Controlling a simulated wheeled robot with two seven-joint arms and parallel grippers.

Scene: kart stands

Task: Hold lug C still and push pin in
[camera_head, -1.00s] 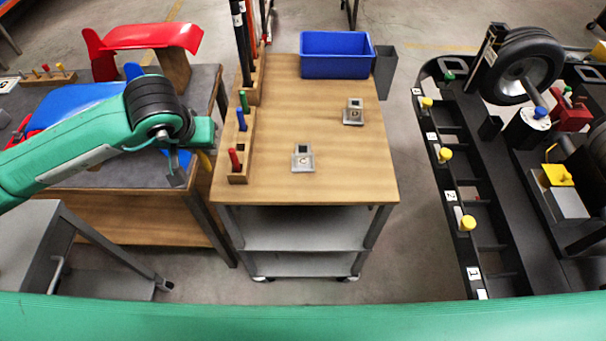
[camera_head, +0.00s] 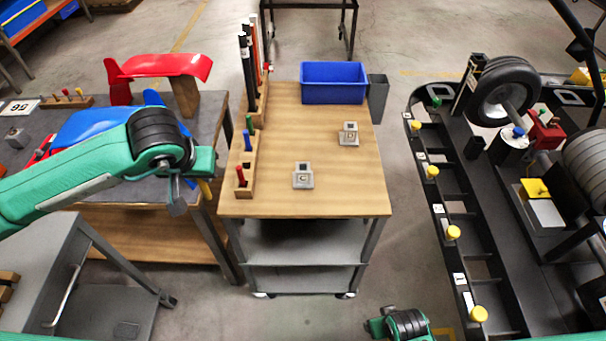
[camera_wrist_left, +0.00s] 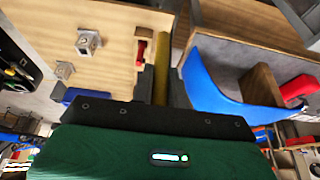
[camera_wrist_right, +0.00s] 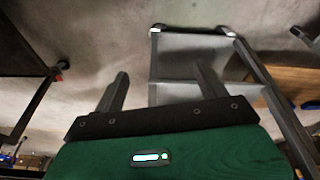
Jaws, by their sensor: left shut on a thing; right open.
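Lug C (camera_head: 303,176) is a small grey block with a square socket, standing on the wooden cart top near its front; it also shows in the left wrist view (camera_wrist_left: 88,41). My left gripper (camera_head: 188,194) is left of the cart, over the gap beside the grey table. It is shut on a yellow pin (camera_wrist_left: 189,66), partly hidden by the fingers; the pin's end shows in the head view (camera_head: 205,189). My right gripper (camera_wrist_right: 161,88) is open and empty, low in front of the cart. In the head view its arm shows at the bottom edge, its fingers unclear.
Lug D (camera_head: 349,134) stands behind lug C. A wooden rack (camera_head: 247,160) with red, blue and green pins lines the cart's left edge. A blue bin (camera_head: 334,84) sits at the back. The black kart frame (camera_head: 470,210) is on the right. The cart's front middle is clear.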

